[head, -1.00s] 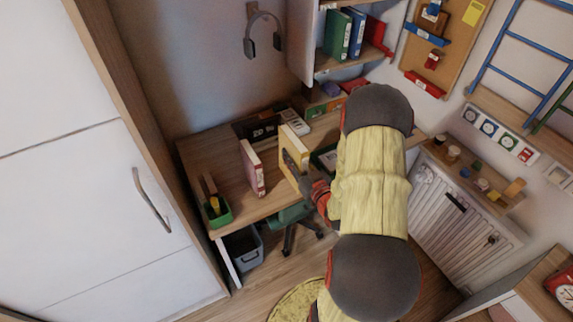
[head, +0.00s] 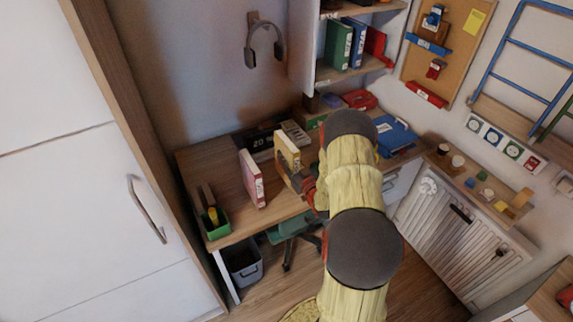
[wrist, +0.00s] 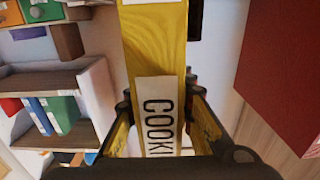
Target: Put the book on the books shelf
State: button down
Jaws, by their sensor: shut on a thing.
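A yellow book (head: 287,152) is upright above the desk, held in my gripper (head: 297,180). In the wrist view the yellow book (wrist: 157,60) fills the middle, its spine label reading "COOKI", with the gripper fingers on both sides of it. The bookshelf (head: 345,72) is on the wall above the desk, with green, blue and red books standing at its left part. The shelf also shows at the left of the wrist view (wrist: 75,80). Whether the yellow book touches the desk is hard to tell.
A pink-red book (head: 252,178) stands on the desk (head: 225,165) just left of the yellow one. A green pen box (head: 216,222), a black clock (head: 262,140) and a blue folder (head: 397,135) are on the desk. Headphones (head: 264,45) hang on the wall. A white wardrobe (head: 80,200) stands at left.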

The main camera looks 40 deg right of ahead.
jog(key=shift+w+d+f+b, duration=0.15)
jog(key=shift+f+b, duration=0.4)
jog(key=shift+f, duration=1.15)
jog(key=shift+f, duration=0.15)
jog(key=c, duration=1.6)
grip_release()
jog(key=shift+c, duration=0.2)
jog(key=shift+o, duration=0.5)
jog(key=shift+s+r, duration=0.2)
jog(key=shift+s, duration=0.05)
jog(key=p+v, duration=0.1)
jog(key=v, duration=1)
jog(key=shift+s+p, duration=0.3)
jog(key=shift+p, duration=0.1)
